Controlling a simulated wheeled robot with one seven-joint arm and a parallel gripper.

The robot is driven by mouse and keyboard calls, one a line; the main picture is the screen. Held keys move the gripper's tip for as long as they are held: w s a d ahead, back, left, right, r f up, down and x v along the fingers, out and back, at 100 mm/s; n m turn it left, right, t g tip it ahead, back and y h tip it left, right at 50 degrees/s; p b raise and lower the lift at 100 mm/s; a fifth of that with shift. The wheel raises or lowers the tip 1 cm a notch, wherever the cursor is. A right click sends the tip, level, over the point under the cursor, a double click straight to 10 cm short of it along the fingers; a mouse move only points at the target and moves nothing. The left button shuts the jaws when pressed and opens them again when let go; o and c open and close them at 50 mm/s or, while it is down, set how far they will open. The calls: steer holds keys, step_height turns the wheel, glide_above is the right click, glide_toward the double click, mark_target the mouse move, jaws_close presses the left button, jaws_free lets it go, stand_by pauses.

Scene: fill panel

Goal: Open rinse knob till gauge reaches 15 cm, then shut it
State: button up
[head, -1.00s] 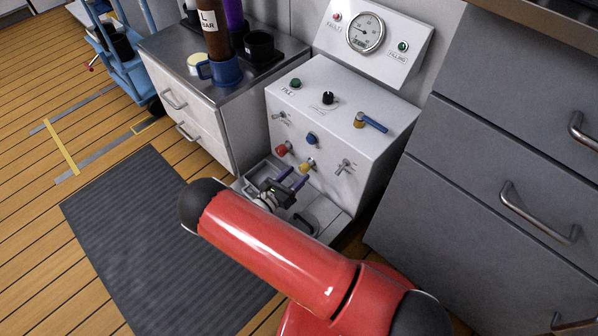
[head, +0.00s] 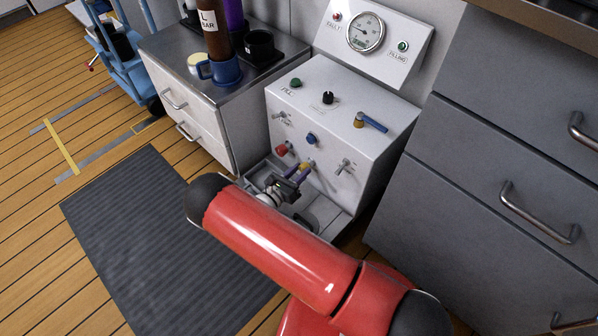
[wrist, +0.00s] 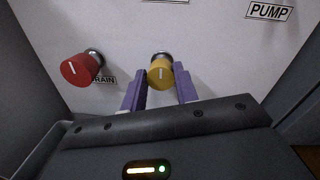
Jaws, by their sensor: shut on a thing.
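The grey panel box (head: 290,120) carries a yellow knob (head: 306,166), which also shows in the wrist view (wrist: 160,74) with its white mark about upright. My gripper (wrist: 161,80) has its purple fingers on either side of the yellow knob and is shut on it. The label above this knob is cut off, so I cannot read whether it says rinse. The round gauge (head: 366,33) is on the upright plate; its needle and digits are too small to read.
A red knob (wrist: 76,69) with a partly hidden "RAIN" label sits left of my fingers. A blue knob (head: 311,138), a toggle (head: 343,165) and a blue-handled valve (head: 371,122) are near. A grey tray (head: 258,178) lies below. Drawers (head: 470,150) stand right.

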steer(key=shift+n, duration=0.3)
steer(key=n+b, duration=0.1)
steer(key=n, duration=0.7)
steer(key=shift+f+n+g, duration=0.1)
steer(key=shift+n+g, duration=0.2)
steer(key=shift+n, duration=0.1)
steer(key=n, duration=0.4)
steer(key=shift+a+b, duration=0.1)
steer(key=shift+b, duration=0.2)
steer(key=n, duration=0.5)
steer(key=shift+w+f, duration=0.1)
steer(key=o, duration=1)
steer(key=shift+c, duration=0.2)
